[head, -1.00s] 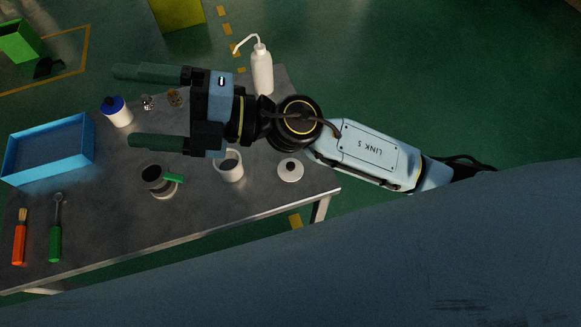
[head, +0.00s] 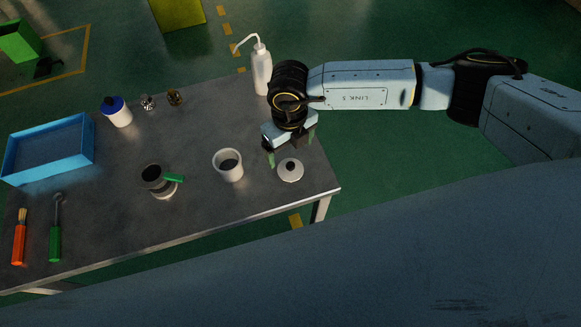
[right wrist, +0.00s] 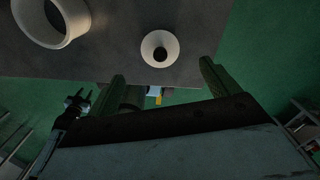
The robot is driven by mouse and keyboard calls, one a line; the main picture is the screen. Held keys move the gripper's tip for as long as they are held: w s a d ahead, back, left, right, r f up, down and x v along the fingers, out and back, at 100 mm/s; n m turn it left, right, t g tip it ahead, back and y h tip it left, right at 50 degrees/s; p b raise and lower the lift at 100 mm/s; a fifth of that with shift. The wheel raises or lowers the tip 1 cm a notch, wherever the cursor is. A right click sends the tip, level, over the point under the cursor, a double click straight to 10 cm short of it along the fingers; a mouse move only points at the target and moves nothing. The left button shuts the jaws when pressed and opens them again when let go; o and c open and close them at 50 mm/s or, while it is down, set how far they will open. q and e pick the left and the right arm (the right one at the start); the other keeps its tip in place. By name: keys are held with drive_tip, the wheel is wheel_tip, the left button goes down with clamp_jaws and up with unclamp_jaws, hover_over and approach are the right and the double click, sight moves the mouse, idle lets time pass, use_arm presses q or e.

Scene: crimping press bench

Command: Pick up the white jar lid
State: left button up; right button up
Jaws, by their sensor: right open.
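The white jar lid (head: 290,171), round with a small dark knob, lies flat on the grey bench near its right end. It also shows in the right wrist view (right wrist: 150,45), between and beyond my fingertips. My right gripper (head: 290,147) is open and empty, pointing down just behind the lid in the head view. Its two green fingers also show in the right wrist view (right wrist: 162,72); neither appears to touch the lid. The height of the fingers above the bench is hard to tell.
A white open jar (head: 229,177) stands left of the lid. A white wash bottle (head: 262,72) stands behind my right gripper. A metal cup with a green handle (head: 174,179), a blue tray (head: 85,150) and tools are farther left. The bench's right edge is close to the lid.

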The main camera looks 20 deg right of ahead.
sight(290, 164)
wheel_tip(290, 164, down, 8)
drive_tip(key=shift+f, duration=0.15)
drive_tip(key=c, duration=1.1)
